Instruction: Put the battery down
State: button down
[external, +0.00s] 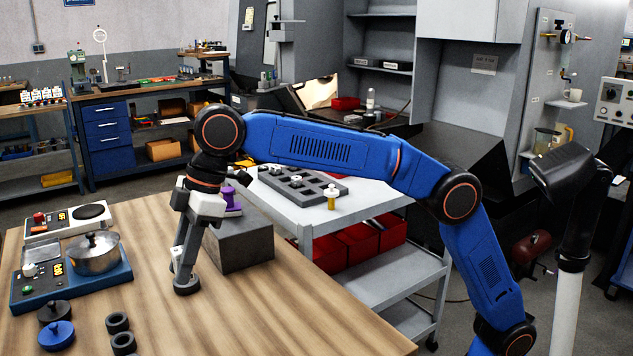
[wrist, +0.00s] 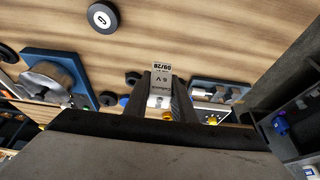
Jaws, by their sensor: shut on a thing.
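The battery (wrist: 161,88) is a pale, boxy piece with "6 V" and date print on its label. It shows in the middle of the wrist view, between the two grey fingers of my gripper (wrist: 158,105). My gripper is shut on it. In the external view my gripper (external: 184,258) points down over the wooden table (external: 250,318), left of a dark grey block (external: 240,243). The battery is hard to make out there, and I cannot tell whether it touches the table.
A pot (external: 95,254) sits on a blue hot plate at the left. A white device (external: 68,220) stands behind it. Dark and blue round pieces (external: 59,335) lie at the front left. A purple item (external: 231,202) is on the block. The table's front right is clear.

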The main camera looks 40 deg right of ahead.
jog(key=s+d, duration=0.2)
jog(key=d, duration=0.9)
jog(key=shift+w+a+f, duration=0.1)
jog(key=shift+w+f, duration=0.05)
jog(key=shift+f, duration=5.2)
jog(key=shift+f, duration=0.15)
jog(key=c, duration=1.5)
grip_release()
jog(key=v, duration=1.2)
